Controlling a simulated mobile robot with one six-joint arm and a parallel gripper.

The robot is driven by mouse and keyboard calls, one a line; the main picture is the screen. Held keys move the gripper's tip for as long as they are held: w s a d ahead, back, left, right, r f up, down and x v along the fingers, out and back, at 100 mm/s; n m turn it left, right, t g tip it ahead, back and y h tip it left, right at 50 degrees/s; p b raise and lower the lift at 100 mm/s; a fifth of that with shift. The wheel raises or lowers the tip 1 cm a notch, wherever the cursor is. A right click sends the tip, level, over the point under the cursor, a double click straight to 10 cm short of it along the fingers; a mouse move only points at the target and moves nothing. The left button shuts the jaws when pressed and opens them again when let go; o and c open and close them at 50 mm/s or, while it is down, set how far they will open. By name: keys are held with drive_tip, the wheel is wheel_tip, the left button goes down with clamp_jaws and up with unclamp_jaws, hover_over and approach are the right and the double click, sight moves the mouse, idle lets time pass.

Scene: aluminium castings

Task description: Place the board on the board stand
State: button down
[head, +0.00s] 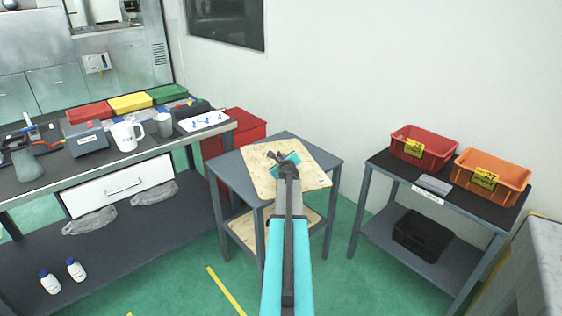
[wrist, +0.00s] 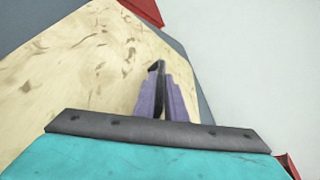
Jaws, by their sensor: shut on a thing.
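The pale wooden board (head: 312,170) lies flat over the top of the grey stand (head: 323,152), turned slightly against its edges. I cannot tell whether it touches the top or hovers just above it. My gripper (head: 282,158) is over the middle of the board and shut on it, though the grip itself is hard to see. In the wrist view the board (wrist: 70,65) fills the left side, and my gripper's fingers (wrist: 158,75) are close together in front of it. My arm hides part of the board in the head view.
Another pale board (head: 243,232) lies on the stand's lower shelf. A workbench (head: 60,172) with a white mug (head: 126,136) and coloured bins stands left. A red cabinet (head: 245,125) is behind the stand. A shelf table (head: 385,163) with red (head: 422,150) and orange (head: 492,172) bins stands right.

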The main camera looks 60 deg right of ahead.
drive_tip(key=c, duration=1.8)
unclamp_jaws()
drive_tip(key=shift+f, duration=0.1)
drive_tip(key=shift+v, duration=6.05)
